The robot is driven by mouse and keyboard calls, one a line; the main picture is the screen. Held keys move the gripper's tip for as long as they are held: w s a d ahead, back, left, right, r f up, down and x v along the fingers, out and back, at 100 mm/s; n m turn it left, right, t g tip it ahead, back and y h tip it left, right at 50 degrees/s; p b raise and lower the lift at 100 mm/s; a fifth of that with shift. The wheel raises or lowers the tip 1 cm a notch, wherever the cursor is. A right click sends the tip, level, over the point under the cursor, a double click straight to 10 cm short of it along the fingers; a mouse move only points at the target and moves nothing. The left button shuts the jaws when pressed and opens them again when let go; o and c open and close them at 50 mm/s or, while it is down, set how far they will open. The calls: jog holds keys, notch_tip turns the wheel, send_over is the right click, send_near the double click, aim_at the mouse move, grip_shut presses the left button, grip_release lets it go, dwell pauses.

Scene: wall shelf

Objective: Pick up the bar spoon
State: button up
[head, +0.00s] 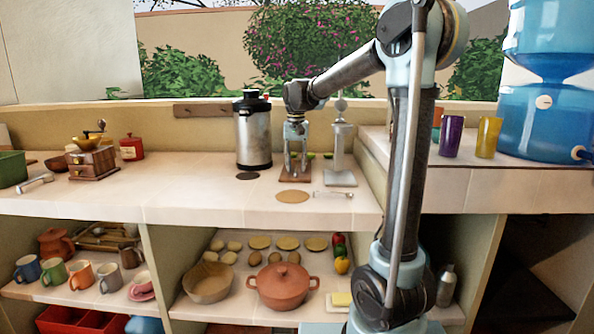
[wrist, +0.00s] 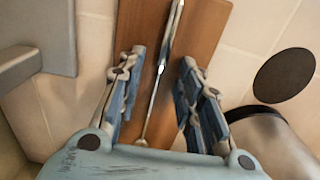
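The bar spoon (wrist: 159,78) shows in the wrist view as a long thin metal rod. It lies lengthwise over a brown wooden board (wrist: 205,20), its small rounded end near my palm. My gripper (wrist: 163,58) is open, with one finger on each side of the rod and visible gaps between. In the head view my gripper (head: 296,170) points down over the wooden board (head: 294,164) on the counter. The spoon cannot be made out there, behind my fingers.
A metal urn (head: 253,140) stands close on the left and a pale press stand (head: 341,150) close on the right. A dark disc (head: 248,176) and a cork disc (head: 293,197) lie on the counter. A small metal tool (head: 333,195) lies at the front. The counter's left middle is clear.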

jog(key=shift+f, duration=0.1)
grip_shut()
